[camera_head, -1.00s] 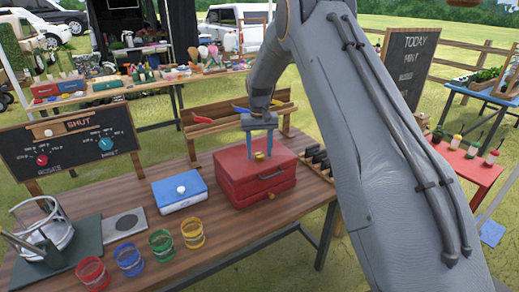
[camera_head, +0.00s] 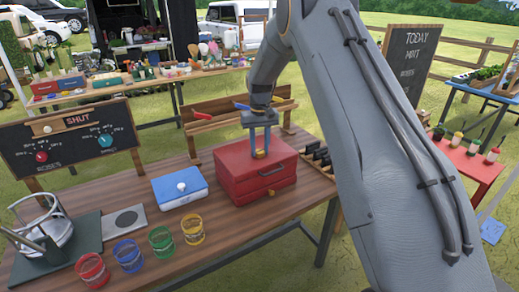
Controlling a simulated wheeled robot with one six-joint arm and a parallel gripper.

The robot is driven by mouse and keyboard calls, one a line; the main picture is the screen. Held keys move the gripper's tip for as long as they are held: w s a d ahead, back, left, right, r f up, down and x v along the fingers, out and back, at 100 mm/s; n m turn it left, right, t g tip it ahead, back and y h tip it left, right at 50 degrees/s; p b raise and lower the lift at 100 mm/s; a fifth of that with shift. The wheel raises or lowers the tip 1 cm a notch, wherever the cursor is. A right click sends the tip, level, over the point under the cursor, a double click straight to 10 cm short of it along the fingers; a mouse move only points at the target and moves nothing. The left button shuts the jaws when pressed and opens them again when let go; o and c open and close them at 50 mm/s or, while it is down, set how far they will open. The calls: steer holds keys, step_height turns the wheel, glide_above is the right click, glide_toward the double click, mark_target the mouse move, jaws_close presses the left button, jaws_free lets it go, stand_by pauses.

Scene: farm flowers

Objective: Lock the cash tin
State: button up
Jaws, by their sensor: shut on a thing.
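The red cash tin (camera_head: 245,192) stands on the wooden table, its lid down and a dark handle (camera_head: 272,171) on its front. A small yellow piece (camera_head: 271,192) shows low on that front. My gripper (camera_head: 260,153) points down at the top of the tin. Its fingers are close together at the lid, shut on the small yellow knob there. The fingers hide most of the knob, so I cannot tell its exact shape or how it is turned.
A blue box (camera_head: 180,189) with a white knob stands left of the tin. A board reading SHUT (camera_head: 70,140) stands behind left. A dark rack (camera_head: 318,160) lies right of the tin.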

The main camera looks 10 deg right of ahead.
steer(key=n+b, duration=0.2)
steer(key=n, duration=0.2)
steer(key=n+b, duration=0.2)
steer(key=n, duration=0.2)
steer(key=shift+n, duration=0.4)
steer(key=n+b, duration=0.1)
steer(key=n, duration=0.3)
steer(key=shift+n, duration=0.3)
steer(key=shift+n+b, duration=0.4)
steer(key=shift+n, duration=1.2)
steer(key=o, duration=1.1)
steer(key=shift+r, duration=0.15)
